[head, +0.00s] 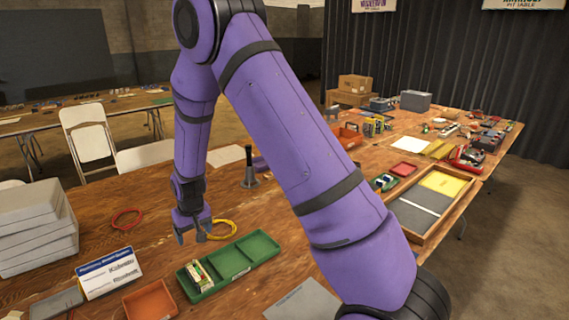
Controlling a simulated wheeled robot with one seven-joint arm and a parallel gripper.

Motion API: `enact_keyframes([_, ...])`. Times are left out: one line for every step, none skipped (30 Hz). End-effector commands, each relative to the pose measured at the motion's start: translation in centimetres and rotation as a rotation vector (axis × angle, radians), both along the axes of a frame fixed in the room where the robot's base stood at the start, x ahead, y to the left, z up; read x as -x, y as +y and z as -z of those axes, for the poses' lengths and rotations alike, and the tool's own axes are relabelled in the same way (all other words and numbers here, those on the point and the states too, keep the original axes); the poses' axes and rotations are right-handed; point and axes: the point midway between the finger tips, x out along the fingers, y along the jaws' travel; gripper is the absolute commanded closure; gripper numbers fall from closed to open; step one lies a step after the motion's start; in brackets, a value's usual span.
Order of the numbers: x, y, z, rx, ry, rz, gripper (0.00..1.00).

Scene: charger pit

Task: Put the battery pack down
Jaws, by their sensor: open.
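A small white pack with red and yellow-green markings, which looks like the battery pack (199,275), lies in the left compartment of the long green tray (268,252). The tray's other compartments look empty. My gripper (192,239) hangs pointing down, just behind the tray's left part in the picture and apart from the pack. Its two fingers are spread with nothing between them. My purple arm hides part of the table's middle.
A red tray (151,301) and a white sign card (108,273) stand left of the green tray. A yellow cable coil (222,230) lies close to my gripper, with a red coil (126,218) further left. Stacked grey boxes (35,228) fill the left edge.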

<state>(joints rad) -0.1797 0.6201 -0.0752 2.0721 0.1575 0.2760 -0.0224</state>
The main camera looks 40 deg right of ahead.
Motion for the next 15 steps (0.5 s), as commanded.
enact_keyframes([0.3,-0.2,-2.1,-0.006,-0.014,0.0,0.21])
enact_keyframes([0.5,-0.2,-3.2,-0.009,-0.018,0.001,0.21])
enact_keyframes([0.9,-0.4,-4.5,-0.013,-0.025,0.0,0.21])
enact_keyframes([1.1,-0.5,-5.5,-0.016,-0.029,0.001,0.21])
enact_keyframes([1.4,-0.6,-6.4,-0.018,-0.033,0.0,0.21])
enact_keyframes([1.9,-0.7,-7.7,-0.021,-0.039,0.001,0.21])
enact_keyframes([2.2,-0.9,-8.7,-0.024,-0.043,0.001,0.21])
enact_keyframes([2.6,-1.0,-9.6,-0.026,-0.049,0.0,0.21])
enact_keyframes([3.1,-1.1,-10.8,-0.028,-0.054,-0.001,0.21])
enact_keyframes([3.5,-1.2,-11.7,-0.03,-0.058,-0.001,0.21])
enact_keyframes([3.9,-1.4,-12.6,-0.032,-0.063,-0.001,0.21])
enact_keyframes([4.5,-1.5,-13.8,-0.034,-0.069,-0.003,0.21])
enact_keyframes([5.0,-1.6,-14.6,-0.036,-0.074,-0.003,0.21])
enact_keyframes([5.4,-1.8,-15.5,-0.037,-0.079,-0.003,0.21])
enact_keyframes([6.1,-1.9,-16.6,-0.039,-0.084,-0.003,0.21])
